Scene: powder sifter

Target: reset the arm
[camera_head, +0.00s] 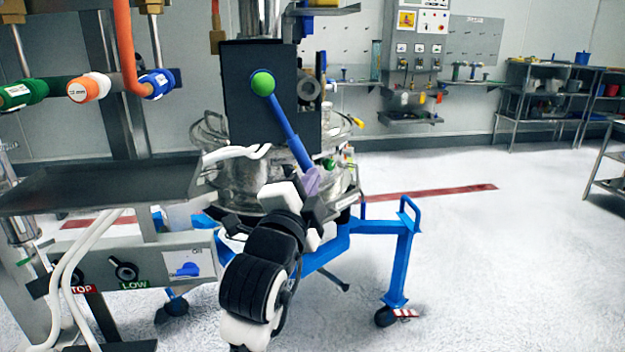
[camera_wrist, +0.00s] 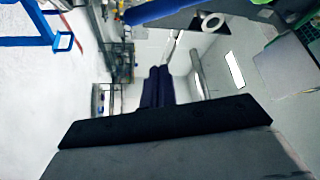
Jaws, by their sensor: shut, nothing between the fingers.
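My arm reaches up from the bottom middle of the head view toward the sifter machine. My gripper (camera_head: 311,180) is in front of the machine's steel vessel (camera_head: 238,178), close to the lower end of a blue lever with a green ball (camera_head: 262,83). From this angle I cannot tell whether it touches the lever. In the wrist view my gripper's dark blue fingers (camera_wrist: 158,72) lie side by side, shut and empty. Part of the vessel is hidden behind my arm.
A blue wheeled frame (camera_head: 398,265) stands under the machine. A dark tray (camera_head: 100,186), hoses and a control box (camera_head: 140,268) are at the left. Shelves (camera_head: 560,90) stand along the back right. The white floor at the right is open.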

